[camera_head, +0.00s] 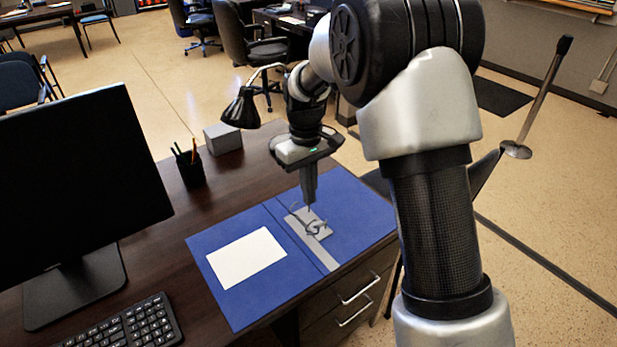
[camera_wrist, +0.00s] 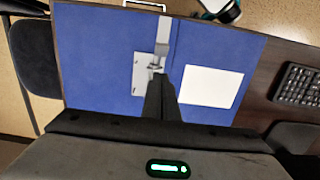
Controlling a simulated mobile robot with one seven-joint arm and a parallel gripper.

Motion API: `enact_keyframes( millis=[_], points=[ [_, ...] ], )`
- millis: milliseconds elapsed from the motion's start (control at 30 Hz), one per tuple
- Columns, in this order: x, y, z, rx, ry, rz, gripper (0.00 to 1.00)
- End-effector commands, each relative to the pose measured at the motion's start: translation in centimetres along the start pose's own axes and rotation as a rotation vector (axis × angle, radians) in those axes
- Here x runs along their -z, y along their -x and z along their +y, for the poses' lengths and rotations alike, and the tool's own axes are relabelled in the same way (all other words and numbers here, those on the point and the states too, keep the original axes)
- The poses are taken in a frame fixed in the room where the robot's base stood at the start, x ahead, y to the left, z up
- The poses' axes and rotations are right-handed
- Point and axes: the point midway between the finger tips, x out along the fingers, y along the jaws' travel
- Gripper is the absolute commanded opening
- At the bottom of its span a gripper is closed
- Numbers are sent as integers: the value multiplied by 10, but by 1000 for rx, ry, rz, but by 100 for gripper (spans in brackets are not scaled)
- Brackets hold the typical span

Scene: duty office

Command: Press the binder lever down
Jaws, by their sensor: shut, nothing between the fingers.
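A blue binder (camera_head: 358,206) lies open on the dark desk, with a white sheet (camera_head: 246,258) on its left cover. A grey metal lever mechanism (camera_head: 318,228) sits on a plate near the spine. My gripper (camera_head: 309,203) points down just above the mechanism, with its fingers shut and empty. In the wrist view the binder (camera_wrist: 95,60) shows with the mechanism plate (camera_wrist: 141,72) right at the fingertips (camera_wrist: 160,78). The fingers hide part of the mechanism, so I cannot tell whether they touch the lever.
A monitor (camera_head: 75,190) and keyboard (camera_head: 105,328) stand on the desk's left side. A pen cup (camera_head: 189,169), a grey box (camera_head: 223,138) and a black desk lamp (camera_head: 241,108) are behind the binder. Drawers with handles (camera_head: 357,288) are below the front edge.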

Motion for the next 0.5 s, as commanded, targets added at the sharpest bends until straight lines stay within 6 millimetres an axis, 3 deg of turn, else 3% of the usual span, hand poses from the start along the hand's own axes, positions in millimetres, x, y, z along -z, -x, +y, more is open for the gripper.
enact_keyframes(
  millis=[33, 200, 500],
  points=[
    [-1, -12, 0, 1, 0, -3, 0],
    [-19, -27, 0, 0, 0, 0, 0],
    [-28, -35, 0, 0, 0, 1, 0]
  ],
)
